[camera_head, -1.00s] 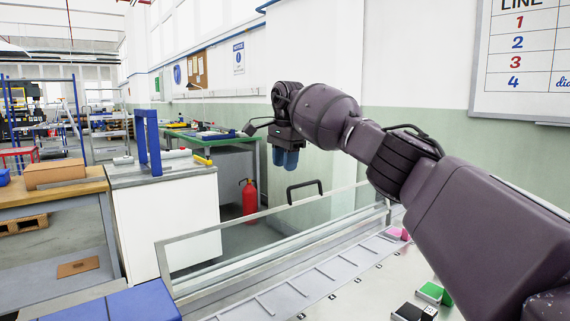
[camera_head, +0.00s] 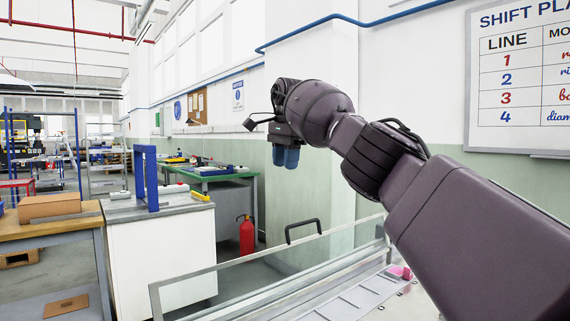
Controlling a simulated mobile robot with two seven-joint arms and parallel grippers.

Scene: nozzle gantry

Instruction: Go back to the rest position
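My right arm reaches in from the lower right in the head view. Its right gripper (camera_head: 286,157) points down with two blue fingers, in the air above the glass-sided guard. The fingers sit close together, and I cannot tell whether a gap is between them. I see nothing held in them. My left gripper is not in view.
A glass panel (camera_head: 230,292) with a black handle (camera_head: 303,230) borders a grey slotted tray (camera_head: 345,300) below. A pink piece (camera_head: 400,272) lies at its right end. A white cabinet (camera_head: 160,260), a blue frame (camera_head: 147,178), a cardboard box (camera_head: 49,207) and a red extinguisher (camera_head: 246,236) stand beyond.

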